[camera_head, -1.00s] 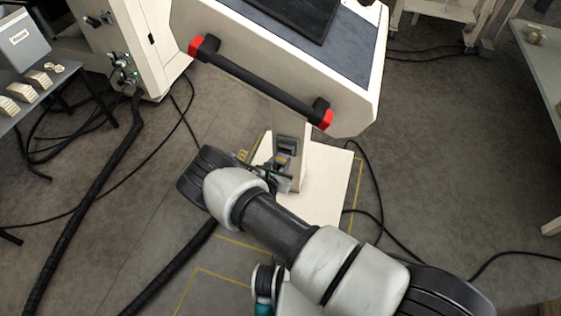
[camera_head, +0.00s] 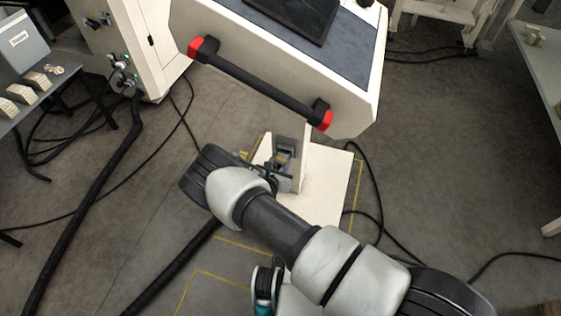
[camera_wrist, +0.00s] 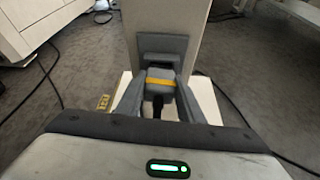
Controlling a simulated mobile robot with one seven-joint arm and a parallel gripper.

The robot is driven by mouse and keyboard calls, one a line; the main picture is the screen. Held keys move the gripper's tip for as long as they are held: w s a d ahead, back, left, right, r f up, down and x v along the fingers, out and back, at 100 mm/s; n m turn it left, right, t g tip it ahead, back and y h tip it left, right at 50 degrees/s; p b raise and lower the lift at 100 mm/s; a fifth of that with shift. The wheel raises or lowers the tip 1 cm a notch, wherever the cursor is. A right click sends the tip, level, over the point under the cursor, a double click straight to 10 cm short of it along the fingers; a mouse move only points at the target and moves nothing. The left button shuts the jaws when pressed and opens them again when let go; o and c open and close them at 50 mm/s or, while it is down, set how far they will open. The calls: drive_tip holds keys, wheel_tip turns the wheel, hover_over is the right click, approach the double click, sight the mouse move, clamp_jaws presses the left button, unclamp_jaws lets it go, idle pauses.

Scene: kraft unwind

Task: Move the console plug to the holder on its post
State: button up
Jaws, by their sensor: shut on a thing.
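The console plug is a grey block with an orange-yellow band; it shows in the wrist view (camera_wrist: 161,84) and small in the head view (camera_head: 282,158). A dark cable hangs below it. My gripper (camera_wrist: 158,92) is shut on the plug, one finger on each side. The grey holder (camera_wrist: 162,46) is on the front of the pale post (camera_wrist: 168,18), directly above and behind the plug. The plug is at the holder's lower part; I cannot tell if it is seated or just in front. In the head view my arm hides part of my gripper (camera_head: 280,180).
The console (camera_head: 350,95) with its black, red-ended handrail (camera_head: 262,82) overhangs the post. The post stands on a white base plate (camera_head: 325,190). Cables lie on the floor at both sides. A white cabinet (camera_head: 165,45) is at left, a table (camera_head: 545,70) at right.

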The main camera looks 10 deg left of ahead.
drive_tip(key=shift+w, duration=0.45)
idle(0.8)
drive_tip(key=o, duration=1.4)
drive_tip(key=shift+c, duration=0.2)
drive_tip(key=shift+d, duration=0.1)
drive_tip(key=p+v, duration=0.4)
drive_tip(key=v, duration=1.3)
drive_tip(key=shift+s, duration=0.2)
drive_tip(key=shift+r, duration=0.1)
